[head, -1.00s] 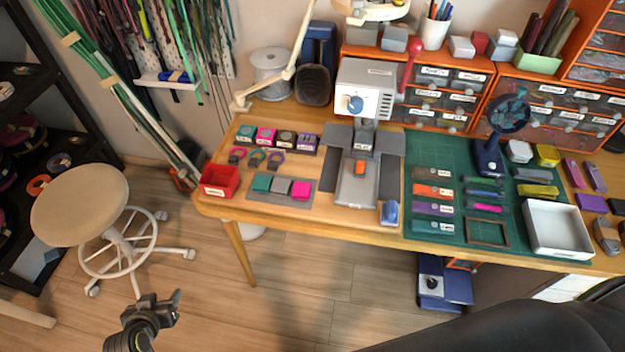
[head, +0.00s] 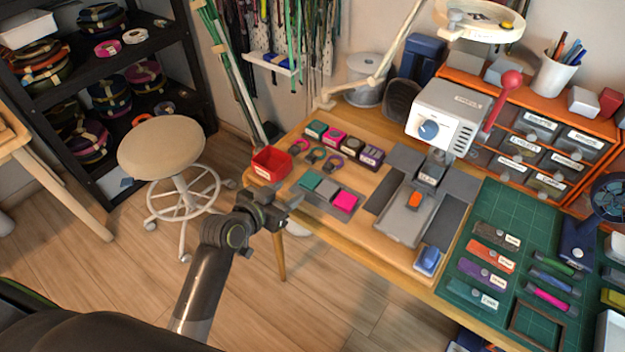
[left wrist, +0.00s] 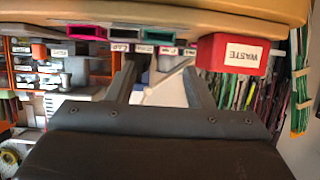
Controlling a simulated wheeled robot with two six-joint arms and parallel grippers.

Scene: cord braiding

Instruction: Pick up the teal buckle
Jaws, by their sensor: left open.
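The teal buckle (head: 310,181) lies at the left end of a grey tray (head: 326,203) on the table, beside a grey buckle (head: 327,190) and a magenta buckle (head: 344,201). In the left wrist view, which is upside down, the teal buckle (left wrist: 160,35) shows as a hollow block between the red bin and the grey one. My left gripper (head: 282,205) is open and empty, off the table's front edge, to the left of and nearer than the teal buckle. Its two fingers (left wrist: 160,75) are spread apart in the wrist view. My right gripper is out of view.
A red waste bin (head: 270,165) stands at the table's left corner, close to the gripper. Small labelled boxes (head: 333,138) and coloured rings (head: 316,155) lie behind the tray. A press (head: 440,115) stands to the right. A stool (head: 160,145) is on the floor at left.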

